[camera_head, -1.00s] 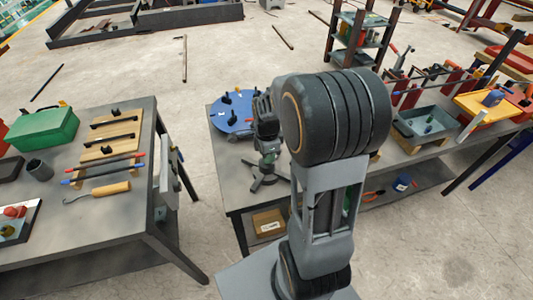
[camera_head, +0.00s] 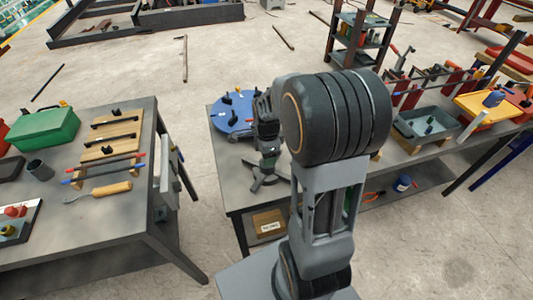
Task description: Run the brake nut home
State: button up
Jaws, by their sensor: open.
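My gripper (camera_head: 265,181) is open, with its dark fingers spread low over the middle bench (camera_head: 238,190). My arm hides part of that bench. A blue round plate (camera_head: 232,112) with several black knobs lies on the bench, just beyond and left of my gripper. I cannot pick out a brake nut for certain; it is too small to tell or hidden. I see nothing held between the fingers.
The left bench holds a green box (camera_head: 44,130), a wooden board with black handles (camera_head: 108,138) and a wooden-handled tool (camera_head: 110,189). A grey tray (camera_head: 427,122) and a yellow tray (camera_head: 487,104) stand at right. Floor shows between the benches.

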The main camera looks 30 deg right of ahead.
notch_tip(320, 180, up, 14)
jog(key=shift+p, duration=0.3)
jog(key=shift+f, duration=0.1)
dwell(0.7)
jog(key=s+a+f+n+t, duration=0.2)
jog(key=s+a+n, duration=0.6)
jog(key=n, duration=1.2)
jog(key=shift+s+a+f+n+t, duration=0.35)
jog(key=shift+s+t, duration=0.45)
jog(key=shift+s, duration=0.35)
